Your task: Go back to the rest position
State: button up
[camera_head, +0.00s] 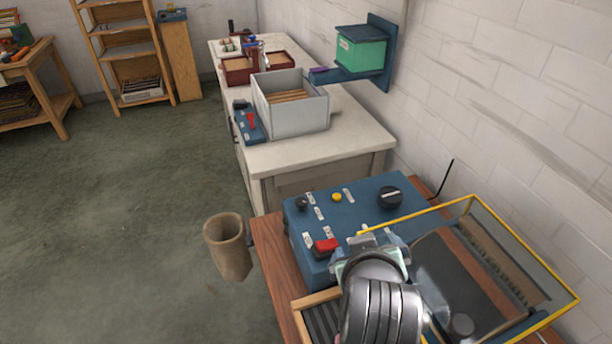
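My gripper (368,243) is at the lower right, at the end of my grey, ringed arm. It appears over the front right part of a blue control box (340,220), just right of the box's red switch (326,246). Whether it touches the box cannot be told. My wrist hides most of the gripper, so the fingers and anything between them do not show clearly.
The box sits on a wooden table (276,262) beside a yellow-framed clear guard (520,250). A brown cup-shaped holder (228,248) hangs at the table's left. A white counter (350,140) holds a grey bin (292,112). Floor at left is clear.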

jog(key=w+a+r+t, duration=0.1)
jog(key=a+r+t, duration=0.15)
jog(key=r, duration=0.65)
jog(key=w+a+r+m+t, duration=0.1)
jog(key=r+t, duration=0.3)
jog(key=r, duration=0.4)
jog(key=w+a+r+t, duration=0.1)
jog(key=r+t, duration=0.2)
jog(key=r, duration=0.6)
jog(key=s+a+r+t+y, duration=0.1)
jog(key=s+r+t, duration=0.3)
jog(key=r, duration=0.6)
jog(key=s+a+r+m+t, duration=0.1)
jog(key=s+a+r+t, duration=0.3)
jog(key=s+r, duration=0.3)
notch_tip(320, 180, up, 3)
jog(key=shift+s+m+y, duration=0.3)
jog(key=shift+y, duration=0.1)
